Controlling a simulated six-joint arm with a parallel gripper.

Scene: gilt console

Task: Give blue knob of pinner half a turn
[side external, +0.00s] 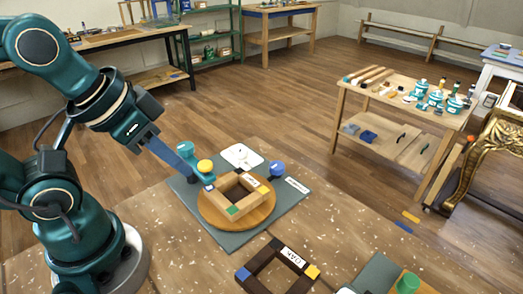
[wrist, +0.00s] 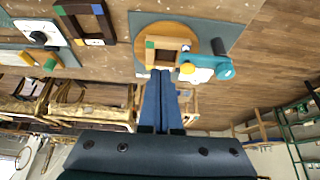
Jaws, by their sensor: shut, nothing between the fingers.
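The pinner's grey base (side external: 250,232) carries a round wooden turntable (side external: 213,222) with a light wooden frame (side external: 248,203) on it. The blue knob (side external: 277,169) stands at the base's far right side, beside a label (side external: 297,185). A teal part with a yellow knob (side external: 205,166) stands at the far left of the turntable; the teal part (wrist: 217,66) also shows in the wrist view. My gripper (side external: 208,183) has its long blue fingers together and empty, near the teal part and the frame's left corner, well apart from the blue knob.
A white plate (side external: 242,156) lies at the base's back edge. A dark frame (side external: 277,268) with coloured corners lies in front, and a grey-green device with a green knob (side external: 408,283) stands at the front right. Bare tabletop lies right of the base.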

